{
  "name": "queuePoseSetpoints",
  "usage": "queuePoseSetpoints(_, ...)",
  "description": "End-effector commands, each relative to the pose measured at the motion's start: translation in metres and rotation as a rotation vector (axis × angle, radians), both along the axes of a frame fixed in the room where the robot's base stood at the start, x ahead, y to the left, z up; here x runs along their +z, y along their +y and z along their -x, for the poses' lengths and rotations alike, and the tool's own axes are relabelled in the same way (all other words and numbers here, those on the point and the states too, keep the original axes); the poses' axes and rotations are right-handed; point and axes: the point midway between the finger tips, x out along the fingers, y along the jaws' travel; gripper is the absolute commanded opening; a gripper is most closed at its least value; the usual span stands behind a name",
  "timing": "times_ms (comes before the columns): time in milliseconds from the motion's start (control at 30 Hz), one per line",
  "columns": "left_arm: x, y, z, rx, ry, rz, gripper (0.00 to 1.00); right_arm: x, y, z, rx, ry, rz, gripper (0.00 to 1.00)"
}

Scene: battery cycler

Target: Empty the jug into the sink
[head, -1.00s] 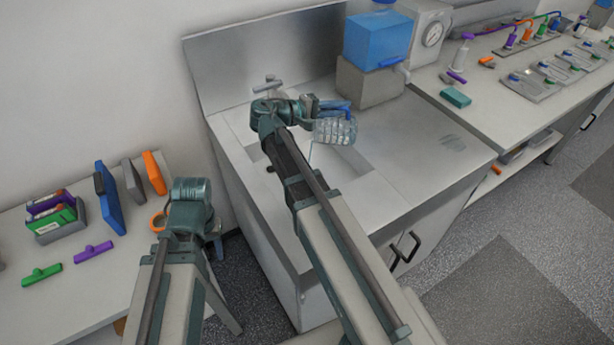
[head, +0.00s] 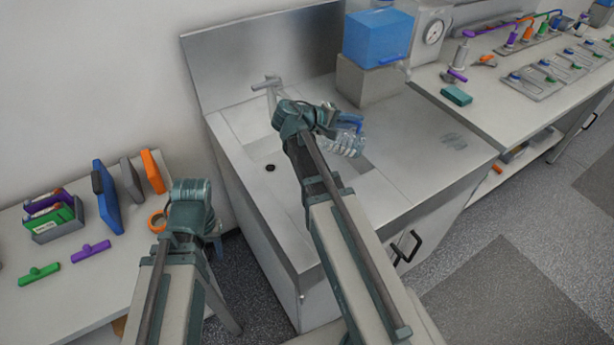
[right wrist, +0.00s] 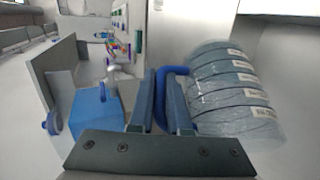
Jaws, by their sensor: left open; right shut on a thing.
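The jug (head: 343,145) is clear and ribbed with a blue handle. My right gripper (head: 332,118) is shut on that handle and holds the jug over the right part of the sink. The jug looks tilted; its mouth and contents are not clear. In the right wrist view the jug (right wrist: 235,90) is right of the fingers, with the blue handle between them. The sink (head: 258,158) has a dark drain; my right arm hides part of the basin. My left gripper (head: 216,232) is open and empty beside the left bench, its fingers mostly hidden.
A faucet (head: 266,83) stands at the sink's back. A blue tank (head: 377,40) sits on a grey block (head: 370,80) behind the jug. The left bench holds a tape roll (head: 157,221) and upright folders.

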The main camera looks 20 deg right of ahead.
Motion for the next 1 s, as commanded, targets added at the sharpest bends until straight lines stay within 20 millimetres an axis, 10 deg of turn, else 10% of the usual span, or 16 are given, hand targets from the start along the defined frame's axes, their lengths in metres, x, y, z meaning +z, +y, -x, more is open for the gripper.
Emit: queuePoseSetpoints(1000, 0.07, 0.0, 0.0, 0.0, 0.0, 0.0, 0.5, -0.027, -0.057, 0.022, -0.007, -0.249, -0.633, 0.0)
